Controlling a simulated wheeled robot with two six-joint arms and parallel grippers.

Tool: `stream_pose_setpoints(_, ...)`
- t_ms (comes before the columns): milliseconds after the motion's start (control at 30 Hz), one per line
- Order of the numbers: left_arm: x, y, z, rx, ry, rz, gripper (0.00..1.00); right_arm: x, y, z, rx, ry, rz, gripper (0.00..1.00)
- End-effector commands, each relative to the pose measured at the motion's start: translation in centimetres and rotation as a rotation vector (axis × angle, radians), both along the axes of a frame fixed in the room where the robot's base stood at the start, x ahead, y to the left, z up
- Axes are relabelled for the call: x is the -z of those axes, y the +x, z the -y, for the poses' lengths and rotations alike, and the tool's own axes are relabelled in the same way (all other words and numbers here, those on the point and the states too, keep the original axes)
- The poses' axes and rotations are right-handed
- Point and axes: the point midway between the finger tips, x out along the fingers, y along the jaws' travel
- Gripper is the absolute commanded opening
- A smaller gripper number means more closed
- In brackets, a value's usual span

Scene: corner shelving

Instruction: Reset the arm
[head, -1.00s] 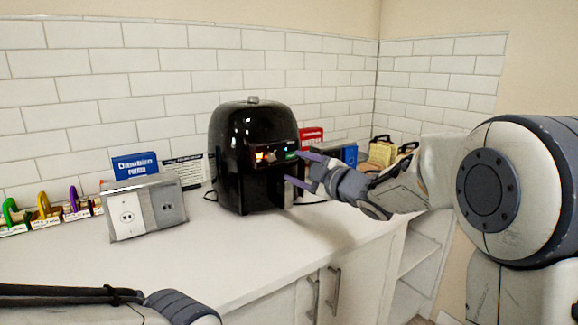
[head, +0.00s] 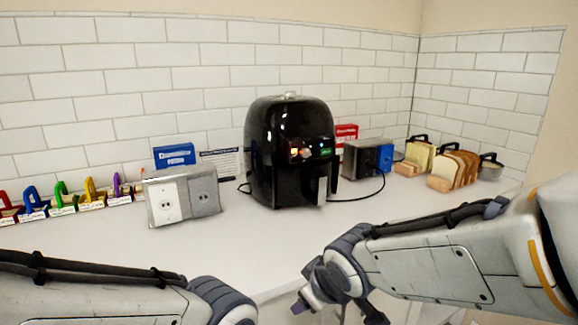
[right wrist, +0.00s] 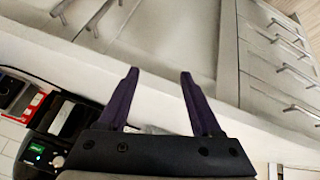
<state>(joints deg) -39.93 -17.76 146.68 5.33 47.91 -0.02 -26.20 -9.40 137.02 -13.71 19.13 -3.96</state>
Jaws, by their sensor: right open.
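My right arm reaches in from the right in the head view, in front of the counter. Its gripper (head: 322,308) is low, near the counter's front edge, and partly cut off by the bottom of the picture. In the right wrist view the gripper (right wrist: 158,95) shows two purple fingers spread apart with nothing between them. My left arm lies along the bottom left of the head view; its gripper is not visible. The black air fryer (head: 290,140) stands on the counter (head: 120,255) against the tiled wall, apart from both arms.
A socket box (head: 183,194) stands left of the fryer, with colored holders (head: 62,200) further left. A silver toaster (head: 367,158), bread slices (head: 455,168) and a small pot (head: 489,168) stand to the right. Cabinet doors with handles (right wrist: 275,22) are below the counter. The front counter is clear.

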Motion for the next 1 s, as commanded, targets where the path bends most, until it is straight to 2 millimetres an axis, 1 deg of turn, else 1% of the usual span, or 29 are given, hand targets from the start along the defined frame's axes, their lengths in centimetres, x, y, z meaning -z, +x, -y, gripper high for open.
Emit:
stream_pose_setpoints(33, 0.0, 0.0, 0.0, 0.000, 0.000, 0.000, 0.00, 1.1, -3.1, -0.4, 0.009, -0.002, -0.091, 0.66)
stream_pose_setpoints(67, 0.0, 0.0, 0.0, 0.000, 0.000, 0.000, 0.00, 1.8, -4.7, -0.5, 0.018, -0.005, -0.142, 0.66)
stream_pose_setpoints(100, 0.0, 0.0, 0.0, 0.000, 0.000, 0.000, 0.00, 2.5, -6.8, -0.5, 0.027, -0.011, -0.208, 0.66)
stream_pose_setpoints(167, 0.0, 0.0, 0.0, 0.000, 0.000, 0.000, 0.00, 3.3, -9.8, -0.4, 0.038, -0.021, -0.298, 0.66)
stream_pose_setpoints(200, 0.0, 0.0, 0.0, 0.000, 0.000, 0.000, 0.00, 3.8, -11.6, -0.3, 0.045, -0.028, -0.353, 0.66)
stream_pose_setpoints(333, 0.0, 0.0, 0.0, 0.000, 0.000, 0.000, 0.00, 4.8, -17.4, 0.1, 0.055, -0.061, -0.524, 0.66)
stream_pose_setpoints(367, 0.0, 0.0, 0.0, 0.000, 0.000, 0.000, 0.00, 4.9, -18.7, 0.4, 0.057, -0.069, -0.561, 0.66)
stream_pose_setpoints(400, -1.0, 0.0, 0.0, 0.000, 0.001, -0.001, 0.00, 4.0, -19.5, 0.5, 0.061, -0.074, -0.589, 0.66)
stream_pose_setpoints(433, -2.2, 0.0, 0.0, 0.000, 0.001, -0.001, 0.00, 2.7, -19.2, 0.5, 0.063, -0.073, -0.583, 0.66)
stream_pose_setpoints(567, -5.2, 0.0, 0.0, 0.000, -0.001, 0.001, 0.00, -0.2, -19.1, 0.5, 0.064, -0.073, -0.579, 0.66)
stream_pose_setpoints(800, -11.2, 0.0, 0.0, 0.000, 0.000, 0.000, 0.00, -6.2, -19.0, 0.5, 0.064, -0.072, -0.577, 0.66)
stream_pose_setpoints(900, -13.0, 0.0, 0.0, 0.000, 0.000, 0.000, 0.00, -8.1, -19.0, 0.5, 0.064, -0.072, -0.577, 0.66)
stream_pose_setpoints(1000, -13.9, 0.0, 0.0, 0.000, 0.000, 0.000, 0.00, -8.9, -19.0, 0.5, 0.064, -0.073, -0.576, 0.66)
